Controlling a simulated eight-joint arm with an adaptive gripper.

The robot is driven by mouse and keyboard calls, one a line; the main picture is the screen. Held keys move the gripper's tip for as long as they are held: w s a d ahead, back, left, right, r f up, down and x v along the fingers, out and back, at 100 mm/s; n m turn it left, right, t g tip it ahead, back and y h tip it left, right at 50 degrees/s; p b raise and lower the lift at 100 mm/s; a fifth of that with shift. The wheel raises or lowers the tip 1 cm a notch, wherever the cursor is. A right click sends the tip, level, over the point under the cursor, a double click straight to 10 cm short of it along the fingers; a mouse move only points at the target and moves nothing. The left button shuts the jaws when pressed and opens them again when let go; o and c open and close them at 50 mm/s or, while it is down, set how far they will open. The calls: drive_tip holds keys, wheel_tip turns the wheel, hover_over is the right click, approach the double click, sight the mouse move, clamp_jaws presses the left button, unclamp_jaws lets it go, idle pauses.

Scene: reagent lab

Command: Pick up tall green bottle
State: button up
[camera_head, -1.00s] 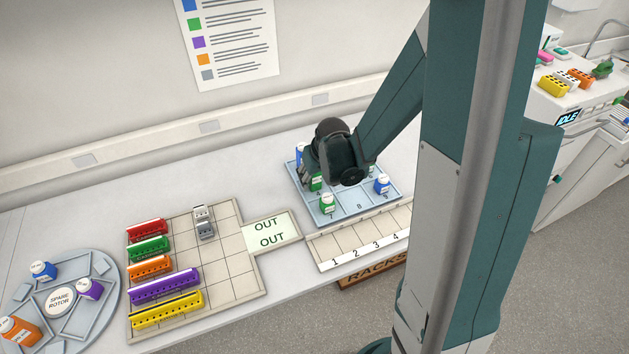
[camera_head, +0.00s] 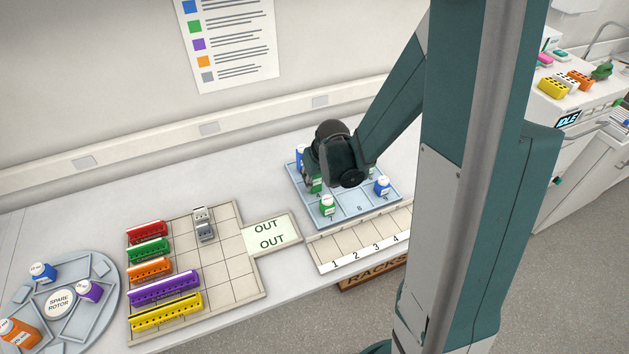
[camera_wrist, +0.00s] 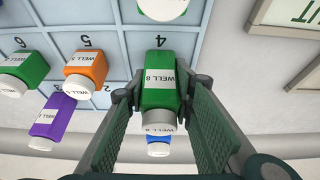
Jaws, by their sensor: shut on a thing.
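A tall green bottle (camera_wrist: 160,88) with a white cap and a label reading WELL 8 is between the fingers of my gripper (camera_wrist: 160,112) in the wrist view. The gripper is shut on it. In the head view my gripper (camera_head: 314,178) is over the back left of the blue-grey bottle tray (camera_head: 345,207), and the held green bottle (camera_head: 315,185) shows only partly below it. The bottle is by the cell marked 4; I cannot tell whether its base touches the tray.
A second green bottle (camera_head: 328,205) stands at the tray's front left, close to my gripper. A blue bottle (camera_head: 382,188) stands at the right and another blue bottle (camera_head: 299,158) at the back left. Orange (camera_wrist: 87,70) and purple (camera_wrist: 52,118) bottles show in the wrist view. Racks (camera_head: 165,287) stand left.

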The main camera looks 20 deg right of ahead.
drive_tip(key=shift+r+p, duration=0.4)
drive_tip(key=shift+r, duration=4.6)
